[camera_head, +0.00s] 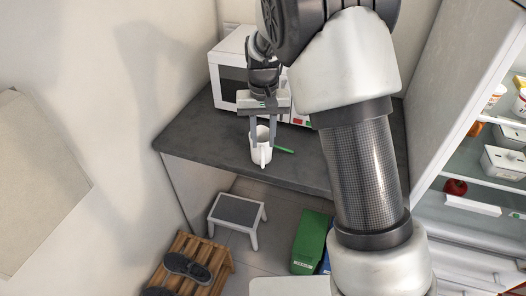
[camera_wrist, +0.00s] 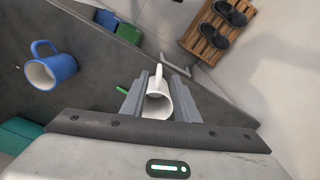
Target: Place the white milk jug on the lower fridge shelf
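The white jug (camera_head: 261,152), with its handle toward the camera, is at the dark counter below my gripper (camera_head: 264,140). In the wrist view the jug (camera_wrist: 157,106) sits between my gripper's two fingers (camera_wrist: 160,90), which are apart on either side of it. I cannot tell whether the fingers press on it, or whether its base touches the counter. The open fridge (camera_head: 460,130) stands at the right. Its lower visible shelf (camera_head: 480,182) holds a red round fruit (camera_head: 455,187) and a white flat item (camera_head: 472,205).
A microwave (camera_head: 229,83) stands behind the jug, and a green object (camera_head: 284,150) lies beside it. A blue mug (camera_wrist: 50,66) shows on the counter. White containers (camera_head: 504,162) fill part of the fridge. A stool (camera_head: 237,211), green bin (camera_head: 311,240) and shoe rack (camera_head: 213,262) stand below.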

